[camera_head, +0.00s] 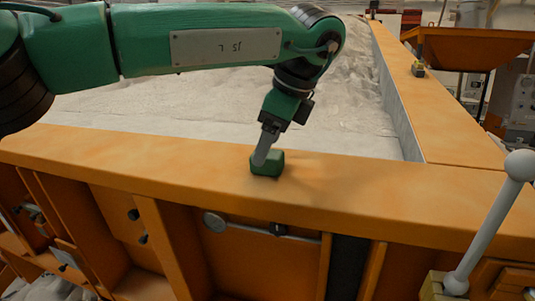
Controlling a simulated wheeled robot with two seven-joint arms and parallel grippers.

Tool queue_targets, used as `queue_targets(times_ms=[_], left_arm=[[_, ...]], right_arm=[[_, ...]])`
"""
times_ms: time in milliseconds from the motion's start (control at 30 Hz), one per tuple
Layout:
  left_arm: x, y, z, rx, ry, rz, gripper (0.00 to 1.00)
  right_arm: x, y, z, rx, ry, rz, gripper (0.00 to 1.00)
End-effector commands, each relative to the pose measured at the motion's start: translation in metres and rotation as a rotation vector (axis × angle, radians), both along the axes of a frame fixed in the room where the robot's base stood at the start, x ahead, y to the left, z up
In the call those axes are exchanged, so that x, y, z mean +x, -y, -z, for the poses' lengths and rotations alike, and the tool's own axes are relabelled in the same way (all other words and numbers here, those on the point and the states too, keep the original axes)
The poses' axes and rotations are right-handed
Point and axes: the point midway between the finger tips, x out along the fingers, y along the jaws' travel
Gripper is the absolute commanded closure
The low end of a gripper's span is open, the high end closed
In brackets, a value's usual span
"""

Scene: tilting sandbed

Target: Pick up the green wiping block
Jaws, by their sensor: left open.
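The green wiping block (269,164) sits on the flat top of the orange front rim (130,165) of the sandbed. My left gripper (264,152) comes down from above on the green left arm. Its fingertips are at the block's upper left side and overlap it in the picture. I cannot tell whether they touch it. The jaws are open, though the gap between them does not show from this side. My right gripper is not in view.
Pale sand (190,105) fills the bed behind the rim. The orange right rim (440,105) carries a small yellow and dark object (418,68). A grey lever with a ball knob (519,166) stands at the lower right. The front rim is clear on both sides of the block.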

Motion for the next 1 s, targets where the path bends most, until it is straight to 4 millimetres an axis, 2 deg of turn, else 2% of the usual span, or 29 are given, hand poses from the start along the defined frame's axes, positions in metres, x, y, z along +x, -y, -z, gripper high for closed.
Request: queue_targets(times_ms=[33, 233, 533, 767, 800, 1000], left_arm=[[0.002, -0.001, 0.001, 0.001, -0.004, -0.001, 0.34], [0.009, -0.007, 0.023, 0.000, -0.001, -0.002, 0.34], [0.010, -0.007, 0.029, 0.000, 0.000, -0.001, 0.34], [0.010, -0.008, 0.029, 0.000, 0.000, -0.001, 0.79], [0.010, -0.008, 0.029, 0.000, 0.000, -0.001, 0.81], [0.010, -0.007, 0.029, 0.000, 0.000, -0.001, 0.81]], right_arm=[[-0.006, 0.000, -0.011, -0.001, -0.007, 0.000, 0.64], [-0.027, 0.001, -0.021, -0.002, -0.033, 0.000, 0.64], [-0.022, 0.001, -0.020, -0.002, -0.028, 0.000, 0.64], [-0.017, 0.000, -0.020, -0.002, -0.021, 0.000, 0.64], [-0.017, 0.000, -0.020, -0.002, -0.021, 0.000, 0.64], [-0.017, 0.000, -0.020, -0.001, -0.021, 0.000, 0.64]])
